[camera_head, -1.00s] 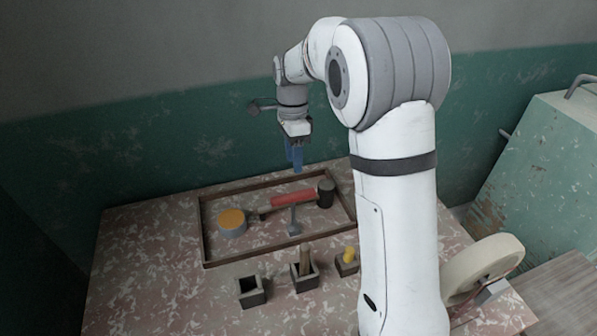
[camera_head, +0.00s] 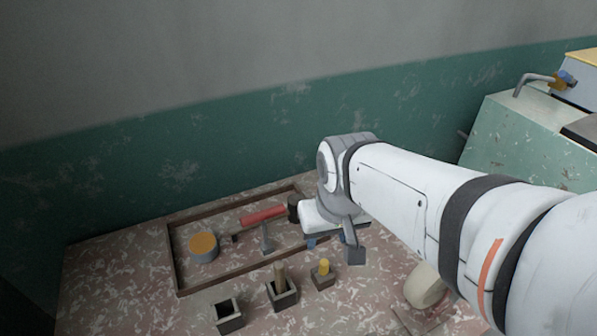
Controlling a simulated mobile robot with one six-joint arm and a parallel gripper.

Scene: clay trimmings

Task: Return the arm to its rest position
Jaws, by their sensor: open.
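My arm reaches in from the right edge and folds down over the right part of the table. My gripper (camera_head: 326,240) is low, right of the wooden frame and behind the small square holders. It is seen partly, with blue fingertips below its white body. The jaws are open, and I see nothing held between them. The wrist hides part of the frame's right side and the table behind it.
A wooden frame (camera_head: 173,262) on the speckled table (camera_head: 105,285) surrounds an orange-topped round tin (camera_head: 203,247), a red-handled tool (camera_head: 263,216) and a dark cylinder (camera_head: 293,208). Square holders (camera_head: 229,317) stand in front. A pale green cabinet (camera_head: 520,140) is at right.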

